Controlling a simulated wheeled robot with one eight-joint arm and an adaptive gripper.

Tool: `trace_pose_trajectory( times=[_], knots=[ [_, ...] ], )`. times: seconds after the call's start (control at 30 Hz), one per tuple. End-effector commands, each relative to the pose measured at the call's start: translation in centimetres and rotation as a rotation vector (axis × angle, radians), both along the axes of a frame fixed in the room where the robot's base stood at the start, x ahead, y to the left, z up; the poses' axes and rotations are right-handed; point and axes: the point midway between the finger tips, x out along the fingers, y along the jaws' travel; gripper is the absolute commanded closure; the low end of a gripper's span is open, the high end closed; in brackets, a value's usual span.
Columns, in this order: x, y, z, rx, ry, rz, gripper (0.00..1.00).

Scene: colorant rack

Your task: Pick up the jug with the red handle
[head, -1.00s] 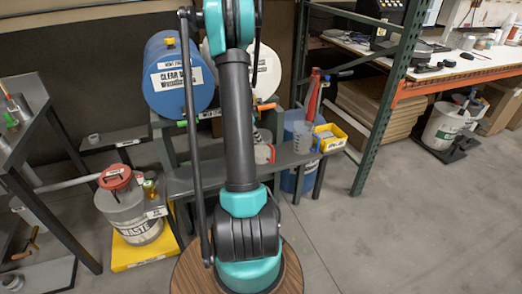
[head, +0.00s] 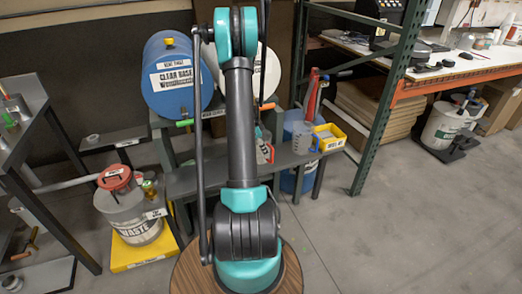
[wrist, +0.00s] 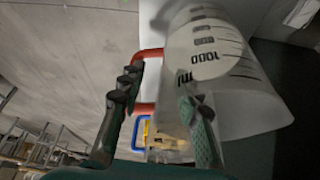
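The jug (wrist: 215,60) is translucent, with dark volume marks, and fills the upper right of the wrist view, tilted in that picture. Its red handle (wrist: 145,108) points toward my gripper (wrist: 165,112). My gripper is open, its two dark fingers apart. The right finger overlaps the jug's wall in the picture, and the left finger covers the outer part of the handle; I cannot tell whether either touches. In the head view the red handle (head: 268,153) shows just right of my arm, on the grey bench; my arm hides much of the jug.
A jug with a blue handle (head: 304,138) and a yellow bin (head: 330,138) stand to the right on the bench. A blue drum (head: 177,78) and a white drum lie behind. A red funnel-like can (head: 312,95) stands behind the blue-handled jug. A green rack post (head: 385,110) rises farther right.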

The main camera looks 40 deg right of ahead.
Motion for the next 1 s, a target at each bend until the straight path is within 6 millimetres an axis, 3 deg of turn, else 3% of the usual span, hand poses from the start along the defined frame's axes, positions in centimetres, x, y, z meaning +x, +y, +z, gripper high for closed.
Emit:
trace_pose_trajectory(
  times=[0.03, 0.3, 1.0],
  knots=[
    [0.00, 0.01, 0.01, 0.000, 0.000, 0.000, 0.69],
    [0.02, 0.02, 0.03, 0.000, 0.000, 0.000, 1.00],
    [0.00, 0.00, 0.19, 0.000, 0.001, 0.000, 1.00]
  ],
)
